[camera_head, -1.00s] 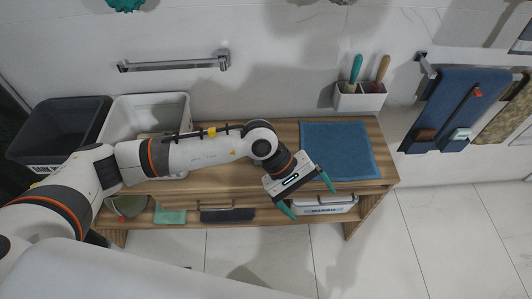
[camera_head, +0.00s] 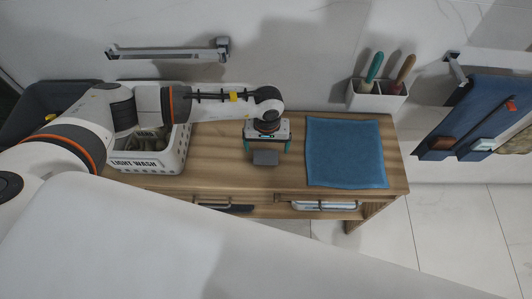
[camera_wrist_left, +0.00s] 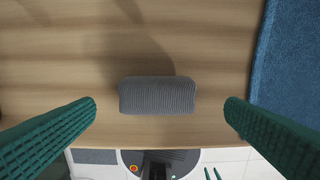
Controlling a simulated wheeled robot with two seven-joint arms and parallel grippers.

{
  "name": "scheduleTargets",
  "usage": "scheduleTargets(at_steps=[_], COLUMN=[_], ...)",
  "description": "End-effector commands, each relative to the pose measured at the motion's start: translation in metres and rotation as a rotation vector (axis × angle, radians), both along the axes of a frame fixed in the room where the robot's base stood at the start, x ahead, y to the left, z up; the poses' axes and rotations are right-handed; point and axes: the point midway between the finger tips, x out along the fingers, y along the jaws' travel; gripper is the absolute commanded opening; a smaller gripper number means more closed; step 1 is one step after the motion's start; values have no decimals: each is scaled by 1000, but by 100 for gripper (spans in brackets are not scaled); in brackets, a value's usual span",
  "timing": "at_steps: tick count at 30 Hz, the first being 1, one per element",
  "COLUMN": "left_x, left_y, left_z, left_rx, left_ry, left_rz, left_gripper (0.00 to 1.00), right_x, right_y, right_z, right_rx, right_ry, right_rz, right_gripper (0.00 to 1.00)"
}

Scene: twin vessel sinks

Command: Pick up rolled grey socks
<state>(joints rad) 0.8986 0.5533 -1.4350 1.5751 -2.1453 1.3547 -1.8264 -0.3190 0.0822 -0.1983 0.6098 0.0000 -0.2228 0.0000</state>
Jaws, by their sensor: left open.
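The rolled grey socks (camera_head: 265,157) lie on the wooden bench top, left of the blue towel. They also show in the left wrist view (camera_wrist_left: 157,95) as a ribbed grey roll lying crosswise. My left gripper (camera_head: 267,148) is over the bench at the socks. Its green fingers are open and empty. In the left wrist view the fingers (camera_wrist_left: 160,115) stand wide apart, one on each side of the socks, with a gap to each. My right gripper does not clearly show in the head view; green tips at the lower edge of the left wrist view may belong to it.
A blue towel (camera_head: 345,152) lies flat on the bench (camera_head: 218,160), right of the socks. A white "LIGHT WASH" basket (camera_head: 146,166) stands at the left, beside a dark bin (camera_head: 50,98). A white holder (camera_head: 376,100) with two handled tools stands at the back right.

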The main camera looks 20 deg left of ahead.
Motion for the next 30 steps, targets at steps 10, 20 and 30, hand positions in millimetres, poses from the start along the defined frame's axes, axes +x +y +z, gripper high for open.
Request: scheduleTargets(at_steps=[10, 20, 30], left_x=[-7, -6, -6], left_y=[1, 2, 2], left_z=[-39, -56, -56], left_rx=[-1, -1, -1], left_ry=[3, -1, -1], left_rz=[2, 1, 1], left_gripper=[94, 94, 49], right_x=[31, 22, 19], right_y=[3, 4, 5], right_z=[15, 14, 14], right_rx=[5, 6, 7], right_ry=[-48, -34, -29], right_rz=[1, 1, 2], right_gripper=[36, 36, 36])
